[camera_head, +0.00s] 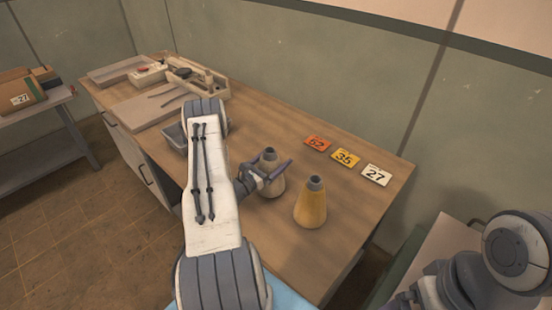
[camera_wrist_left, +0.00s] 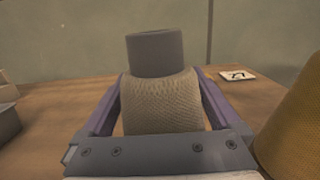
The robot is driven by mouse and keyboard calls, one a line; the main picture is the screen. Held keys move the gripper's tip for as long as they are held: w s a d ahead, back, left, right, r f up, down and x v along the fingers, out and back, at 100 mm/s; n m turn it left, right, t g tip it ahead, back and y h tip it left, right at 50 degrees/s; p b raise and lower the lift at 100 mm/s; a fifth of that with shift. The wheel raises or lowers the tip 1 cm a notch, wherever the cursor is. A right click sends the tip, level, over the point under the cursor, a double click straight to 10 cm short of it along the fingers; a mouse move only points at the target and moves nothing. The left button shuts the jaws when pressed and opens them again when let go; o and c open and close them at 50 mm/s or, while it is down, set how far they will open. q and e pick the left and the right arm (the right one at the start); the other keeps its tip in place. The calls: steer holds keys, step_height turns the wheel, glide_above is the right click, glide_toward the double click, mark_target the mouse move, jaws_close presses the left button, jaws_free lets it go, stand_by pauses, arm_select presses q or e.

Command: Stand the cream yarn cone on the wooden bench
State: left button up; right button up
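The cream yarn cone (camera_head: 272,186) is upright at the wooden bench (camera_head: 255,120), near its front edge, with a grey tube top. It fills the middle of the left wrist view (camera_wrist_left: 160,105). My left gripper (camera_head: 270,170) has its two purple fingers on either side of the cone's upper part, close against it with no clear gap. Whether the cone's base rests on the bench or hangs just above it is hard to tell. My right arm shows at the lower right, but its fingertips do not.
A yellow yarn cone (camera_head: 311,207) stands close to the right of the cream one. Number cards orange 52 (camera_head: 317,143), yellow 35 (camera_head: 345,158) and white 27 (camera_head: 376,174) lie behind. A grey bin (camera_head: 174,138), board and trays occupy the left.

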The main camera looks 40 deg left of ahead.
arm_select(q)
steer(key=shift+r, duration=0.1)
steer(key=shift+s+a, duration=0.1)
steer(key=shift+s, duration=0.15)
steer(key=b, duration=0.4)
glide_toward(273, 151)
steer(key=f, duration=0.4)
steer(key=shift+s+f, duration=0.2)
steer(key=shift+s, duration=0.15)
steer(key=w+p, duration=0.1)
steer(key=w, duration=0.3)
steer(key=w+r+p, duration=0.1)
steer(key=w+p, duration=0.1)
steer(key=w, duration=0.2)
steer(key=w+d+p, duration=0.1)
steer(key=w, duration=0.3)
steer(key=shift+r, duration=0.25)
steer(key=shift+w+a+r, duration=0.1)
steer(key=shift+r, duration=0.25)
steer(key=shift+r+b, duration=0.35)
steer(key=shift+r, duration=1.15)
